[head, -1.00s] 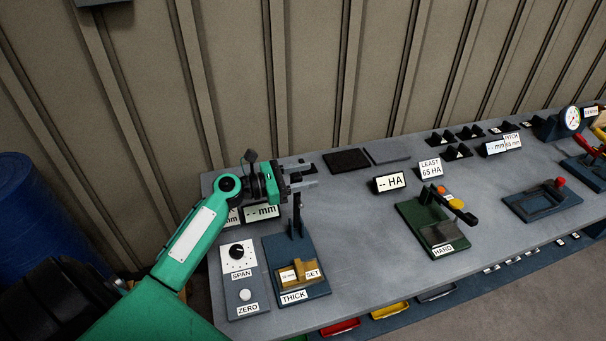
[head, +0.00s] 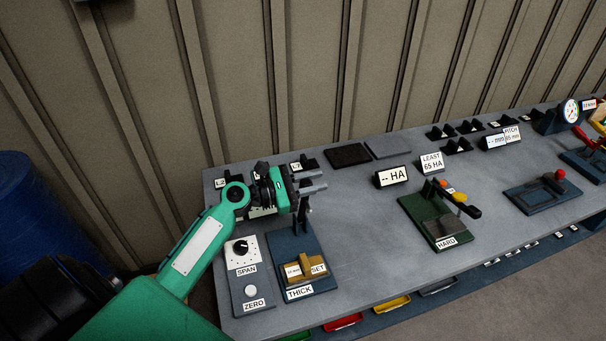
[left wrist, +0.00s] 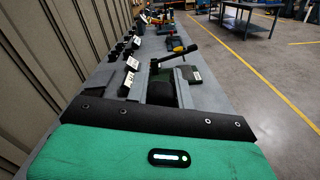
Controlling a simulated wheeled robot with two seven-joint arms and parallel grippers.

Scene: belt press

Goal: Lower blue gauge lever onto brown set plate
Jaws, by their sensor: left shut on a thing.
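The blue thickness gauge (head: 322,283), labelled THICK, sits on the near left of the bench. Its dark lever (head: 300,222) stands about upright at the back of the base, its top hidden by my gripper. The brown set plate (head: 300,270), labelled SET, lies low at the front of the gauge, apart from the raised lever. My left gripper (head: 313,182) is at the lever's upper end, shut on it. The left wrist view shows the grey fingers, with the grip itself unclear. My right gripper is not in view.
A SPAN and ZERO panel (head: 245,275) lies just left of the gauge. A green HARD gauge (head: 420,222) with its own lever stands to the right, with clear bench between. An HA display (head: 391,177) and dark pads (head: 348,155) are behind.

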